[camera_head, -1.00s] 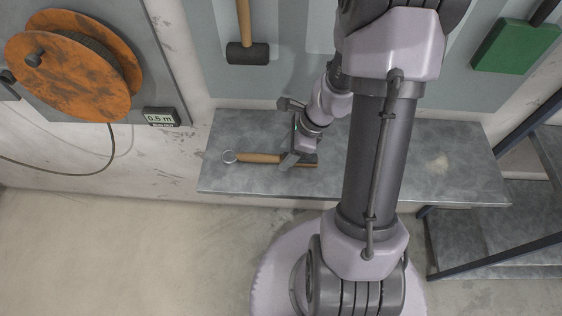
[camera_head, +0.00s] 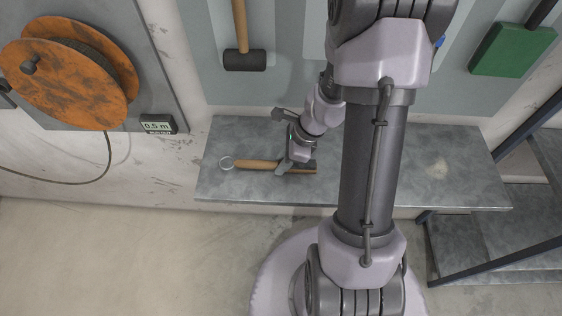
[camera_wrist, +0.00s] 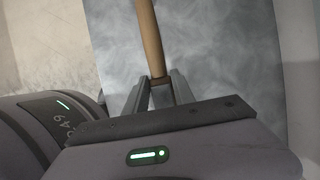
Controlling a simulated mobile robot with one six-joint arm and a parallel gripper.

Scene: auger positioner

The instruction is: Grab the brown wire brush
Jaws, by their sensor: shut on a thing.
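The brown wire brush (camera_head: 257,165) lies along the grey metal shelf, its wooden handle pointing left with a metal ring at the end. Its darker head end is at the right, partly hidden by my gripper. My gripper (camera_head: 282,170) is shut on the brush near where the handle meets the head. In the wrist view the handle (camera_wrist: 150,40) runs up from between the two fingers of my gripper (camera_wrist: 157,84). The bristles are hidden there. I cannot tell whether the brush is lifted off the shelf.
The grey shelf (camera_head: 450,190) is clear to the right of my arm. A hammer-like mallet (camera_head: 245,60) and a green-headed tool (camera_head: 514,48) hang on the wall behind. An orange cable reel (camera_head: 65,75) is at the left. A dark metal frame (camera_head: 500,255) stands at the right.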

